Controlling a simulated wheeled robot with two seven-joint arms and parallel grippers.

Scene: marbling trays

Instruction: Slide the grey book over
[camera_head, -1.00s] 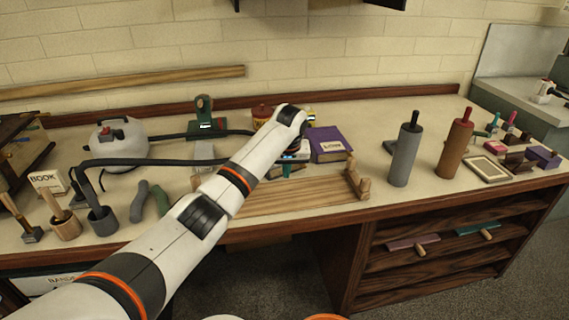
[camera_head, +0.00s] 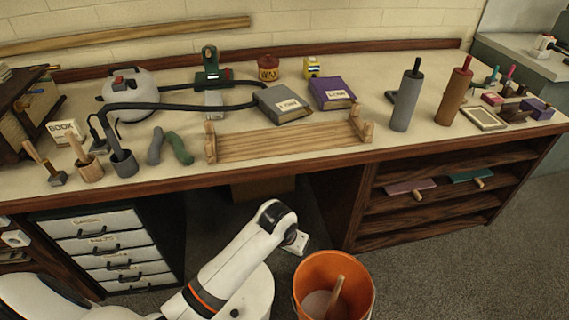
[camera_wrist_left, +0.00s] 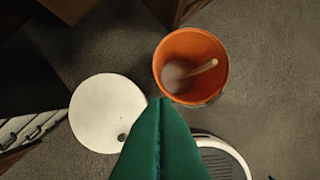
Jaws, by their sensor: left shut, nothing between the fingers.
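The grey book (camera_head: 283,103) lies flat on the bench, behind the wooden rack and just left of the purple book (camera_head: 332,92). My right gripper is in neither view.
A wooden rack (camera_head: 285,143) stands at the bench's front edge before the books. A black hose (camera_head: 190,107) runs to near the grey book. Grey (camera_head: 406,98) and brown (camera_head: 454,92) rollers stand to the right. An orange bucket (camera_head: 333,270) and a white round lid (camera_wrist_left: 95,112) are on the floor.

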